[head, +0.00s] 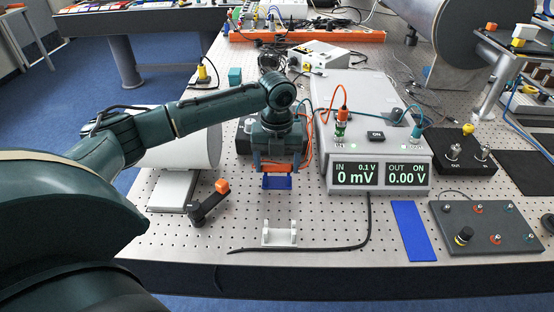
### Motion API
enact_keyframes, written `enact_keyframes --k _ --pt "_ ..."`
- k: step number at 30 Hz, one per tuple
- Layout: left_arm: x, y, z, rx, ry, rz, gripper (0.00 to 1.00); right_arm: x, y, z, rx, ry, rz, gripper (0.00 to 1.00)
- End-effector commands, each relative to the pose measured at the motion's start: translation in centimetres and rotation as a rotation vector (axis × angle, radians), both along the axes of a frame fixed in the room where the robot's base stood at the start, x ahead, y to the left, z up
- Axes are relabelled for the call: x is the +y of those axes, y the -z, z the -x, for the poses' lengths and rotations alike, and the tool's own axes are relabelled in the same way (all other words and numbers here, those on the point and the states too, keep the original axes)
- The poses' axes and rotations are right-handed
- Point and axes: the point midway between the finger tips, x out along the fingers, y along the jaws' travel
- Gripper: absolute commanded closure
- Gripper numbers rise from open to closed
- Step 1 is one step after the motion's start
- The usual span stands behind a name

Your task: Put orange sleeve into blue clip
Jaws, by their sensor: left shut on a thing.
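My left gripper (278,161) points down over the perforated table, left of the meter box. It is shut on the orange sleeve (277,168), which shows as a short orange bar between its fingers. The blue clip (277,183) shows right below the sleeve in the picture. I cannot tell whether the sleeve touches the clip or is still above it. The fingers and the sleeve hide part of the clip's top. My right gripper is not in view.
A white clip (279,236) stands nearer the front, with a black cable (330,247) beside it. The meter box (375,150) stands close on the right. A black bracket with an orange cap (222,186) is at the left. A blue strip (413,230) lies front right.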

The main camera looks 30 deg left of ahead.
Motion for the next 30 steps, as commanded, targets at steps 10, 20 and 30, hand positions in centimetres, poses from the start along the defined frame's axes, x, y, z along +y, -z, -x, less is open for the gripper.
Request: enact_keyframes --k 10,20,30 --pt "0.0 0.9 0.0 0.001 0.000 0.001 0.58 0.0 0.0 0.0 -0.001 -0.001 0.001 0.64" --pt "0.0 1.3 0.0 0.000 0.000 0.000 0.58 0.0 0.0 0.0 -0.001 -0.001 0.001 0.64" --pt "0.0 1.3 0.0 0.000 0.000 0.001 0.58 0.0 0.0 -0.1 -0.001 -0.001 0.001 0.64"
